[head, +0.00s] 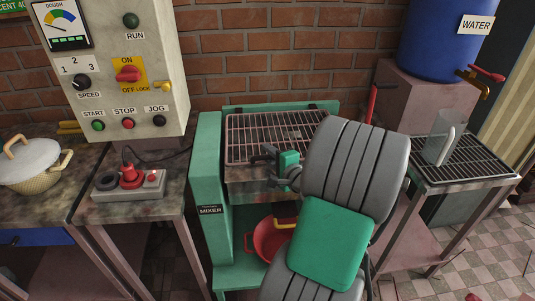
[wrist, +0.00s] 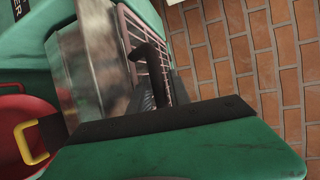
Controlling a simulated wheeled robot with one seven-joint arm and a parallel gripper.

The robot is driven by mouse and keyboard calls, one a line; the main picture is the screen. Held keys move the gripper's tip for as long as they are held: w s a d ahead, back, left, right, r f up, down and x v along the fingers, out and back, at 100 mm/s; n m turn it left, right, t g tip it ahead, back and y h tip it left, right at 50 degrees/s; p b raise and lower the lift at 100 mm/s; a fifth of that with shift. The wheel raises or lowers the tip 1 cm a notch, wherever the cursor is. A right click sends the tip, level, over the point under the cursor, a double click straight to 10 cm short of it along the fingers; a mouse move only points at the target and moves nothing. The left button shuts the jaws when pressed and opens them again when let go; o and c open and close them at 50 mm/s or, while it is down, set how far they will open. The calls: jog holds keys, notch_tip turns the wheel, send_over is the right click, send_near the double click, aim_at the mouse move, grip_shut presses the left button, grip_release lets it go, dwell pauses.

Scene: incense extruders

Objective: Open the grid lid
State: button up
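The grid lid (head: 275,128), a pinkish wire grid, lies flat over the metal tub (head: 246,190) of the green mixer (head: 206,150) in the head view. In the wrist view the grid lid (wrist: 132,35) runs along the tub's edge. My gripper (head: 265,154), green with dark fingers, is at the front part of the lid, close to its wires.
A rack table (head: 462,160) and blue water barrel (head: 440,40) stand at the right.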

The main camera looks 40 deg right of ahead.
jog(key=shift+w+d+f, duration=0.1)
jog(key=shift+w, duration=0.45)
grip_shut()
dwell(1.0)
